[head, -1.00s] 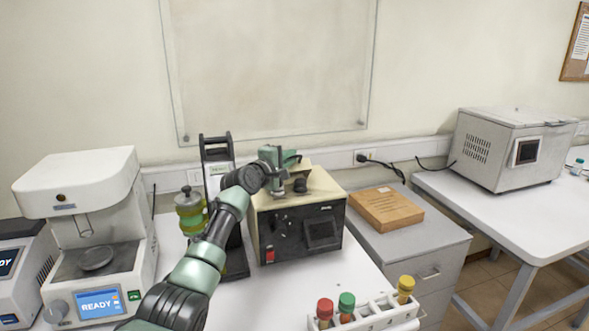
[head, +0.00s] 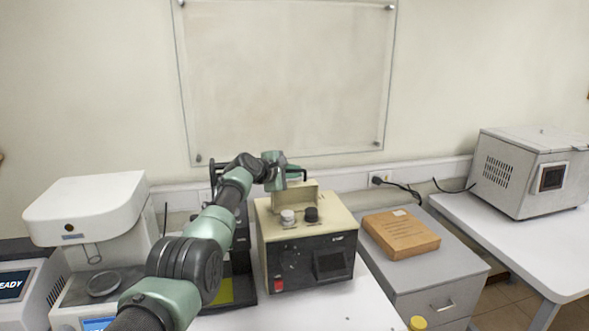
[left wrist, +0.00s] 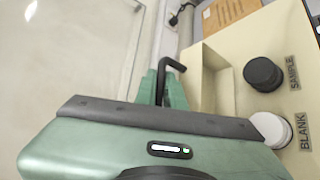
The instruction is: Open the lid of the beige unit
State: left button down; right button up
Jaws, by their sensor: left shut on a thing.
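The beige unit (head: 342,222) stands on the white table, with a black front panel, a white knob (head: 288,216) and a black knob (head: 311,214) on top. Its lid (head: 295,195) appears raised at the back of the top. My left gripper (head: 294,174) is above that rear edge, shut on the black lid handle (head: 303,173). In the left wrist view the bent handle (left wrist: 176,66) is between the green fingers (left wrist: 161,89). A recess (left wrist: 215,82) shows beside the two knobs. My right gripper is not in view.
A white instrument (head: 95,205) stands at the left. A brown box (head: 402,234) lies on the grey cabinet (head: 447,280) to the right. A grey metal unit (head: 512,170) sits on the far-right table. A clear board hangs on the wall behind.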

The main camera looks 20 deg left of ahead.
pick_arm(q)
jog(key=shift+f, duration=0.1)
dwell(0.4)
jog(key=c, duration=1.5)
grip_release()
jog(key=shift+a, duration=0.1)
jog(key=shift+s+a, duration=0.15)
jog(key=shift+s, duration=0.2)
jog(key=shift+v, duration=1.1)
jog(key=v, duration=0.2)
jog(key=b+v, duration=0.1)
jog(key=v, duration=0.2)
jog(key=shift+w+r, duration=0.15)
jog(key=shift+r, duration=0.15)
